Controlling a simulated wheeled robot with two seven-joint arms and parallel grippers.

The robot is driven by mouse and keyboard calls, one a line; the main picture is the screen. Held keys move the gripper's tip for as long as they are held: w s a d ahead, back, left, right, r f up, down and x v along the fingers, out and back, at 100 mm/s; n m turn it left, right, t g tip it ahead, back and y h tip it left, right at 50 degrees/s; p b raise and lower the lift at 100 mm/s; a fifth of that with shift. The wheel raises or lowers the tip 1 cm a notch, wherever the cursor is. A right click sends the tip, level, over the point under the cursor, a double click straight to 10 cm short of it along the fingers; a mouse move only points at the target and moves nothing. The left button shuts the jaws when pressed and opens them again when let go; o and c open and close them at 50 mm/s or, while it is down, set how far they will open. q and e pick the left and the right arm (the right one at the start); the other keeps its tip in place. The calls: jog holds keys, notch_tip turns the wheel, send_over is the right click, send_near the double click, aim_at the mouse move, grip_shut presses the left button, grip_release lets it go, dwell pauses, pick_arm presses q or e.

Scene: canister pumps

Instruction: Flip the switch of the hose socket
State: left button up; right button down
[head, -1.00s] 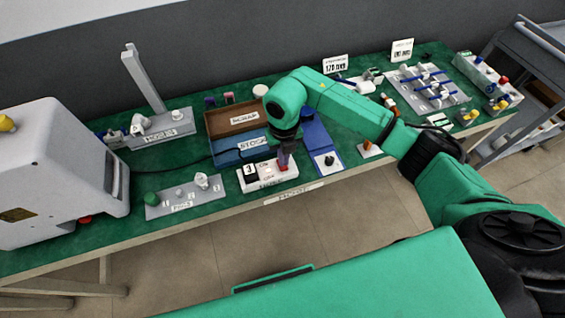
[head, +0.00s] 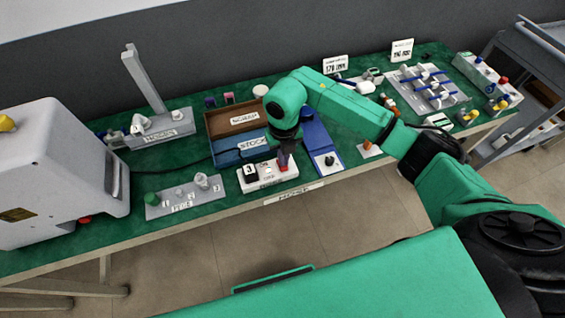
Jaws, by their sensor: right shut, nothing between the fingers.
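The hose socket is a white block (head: 261,183) near the front edge of the green table, behind the HOSE label (head: 293,194). A black plug marked 3 (head: 250,171) sits at its left end. A red switch (head: 284,168) is near its right end. My right gripper (head: 284,163) points down and is shut and empty, with its tips at the red switch. The tips partly cover the switch, so its position and whether they touch it cannot be told. My left gripper is out of view.
The blue STOCK tray (head: 226,158) and brown SCRAP tray (head: 213,125) stand behind the socket. A blue panel with a black knob (head: 327,160) is close on the right. A grey plate with several small parts (head: 155,211) lies to the left.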

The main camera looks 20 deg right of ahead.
jog(key=shift+f+b, duration=0.9)
jog(key=shift+f, duration=0.15)
dwell(0.7)
jog(key=shift+s+r, duration=0.1)
jog(key=shift+r, duration=0.05)
notch_tip(320, 180, up, 7)
jog(key=p, duration=0.5)
dwell(0.4)
